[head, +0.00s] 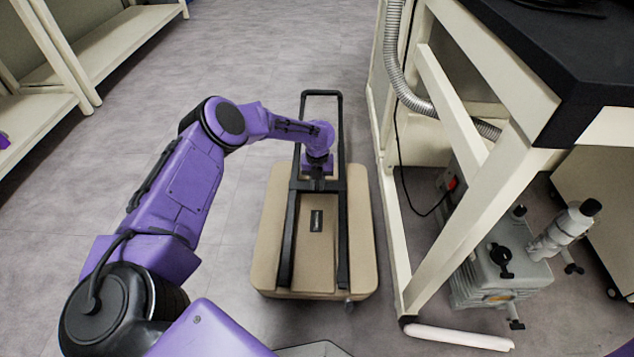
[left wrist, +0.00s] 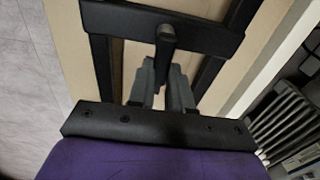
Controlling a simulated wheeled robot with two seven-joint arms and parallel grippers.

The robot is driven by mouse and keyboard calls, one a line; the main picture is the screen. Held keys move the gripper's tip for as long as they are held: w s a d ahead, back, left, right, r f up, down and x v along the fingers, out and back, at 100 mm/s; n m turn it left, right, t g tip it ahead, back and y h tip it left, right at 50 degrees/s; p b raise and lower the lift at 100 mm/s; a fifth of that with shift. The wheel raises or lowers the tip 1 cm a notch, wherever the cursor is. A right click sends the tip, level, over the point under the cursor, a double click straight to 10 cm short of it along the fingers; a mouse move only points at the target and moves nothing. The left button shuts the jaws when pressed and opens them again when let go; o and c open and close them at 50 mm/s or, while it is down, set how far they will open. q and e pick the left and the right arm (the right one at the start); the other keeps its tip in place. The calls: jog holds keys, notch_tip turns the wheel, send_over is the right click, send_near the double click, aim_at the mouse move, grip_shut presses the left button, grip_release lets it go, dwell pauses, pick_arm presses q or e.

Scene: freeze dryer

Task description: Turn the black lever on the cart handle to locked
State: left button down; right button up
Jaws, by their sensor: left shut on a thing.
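The cart (head: 270,255) has a beige platform and a black tubular handle (head: 342,235) with a crossbar. In the left wrist view the black lever (left wrist: 166,42) is a short rounded bar at the middle of the black crossbar (left wrist: 215,36). My left gripper (head: 318,172) is at the crossbar in the head view, where it hides the lever. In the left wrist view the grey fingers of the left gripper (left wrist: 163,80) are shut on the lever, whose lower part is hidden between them. I cannot tell the locked position. My right gripper is out of view.
A cream-framed bench (head: 470,215) with a black top stands close to the cart's right. A grey pump (head: 500,275) and a ribbed hose (head: 393,50) are there. Cream shelving (head: 105,45) stands at upper left. Floor left of the cart is clear.

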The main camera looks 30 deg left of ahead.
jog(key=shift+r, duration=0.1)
pick_arm(q)
jog(key=n, duration=0.3)
jog(key=shift+w+d+r+p, duration=0.1)
jog(key=shift+w+d+p, duration=0.2)
jog(key=shift+p, duration=0.1)
jog(key=n, duration=0.3)
jog(key=w+n, duration=0.1)
jog(key=n, duration=0.2)
jog(key=w+n+t, duration=0.1)
jog(key=n, duration=0.3)
jog(key=shift+d+h, duration=0.3)
jog(key=shift+d, duration=0.05)
jog(key=shift+w+a+n+t, duration=0.15)
jog(key=shift+w+n, duration=0.15)
jog(key=shift+n, duration=0.9)
jog(key=shift+w+n+t, duration=0.15)
jog(key=shift+w+n, duration=0.15)
jog(key=shift+n, duration=0.9)
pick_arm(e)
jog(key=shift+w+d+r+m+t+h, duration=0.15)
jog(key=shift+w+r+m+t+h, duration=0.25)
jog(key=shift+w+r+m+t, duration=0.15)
pick_arm(q)
jog(key=c, duration=1)
grip_release()
jog(key=shift+c, duration=0.2)
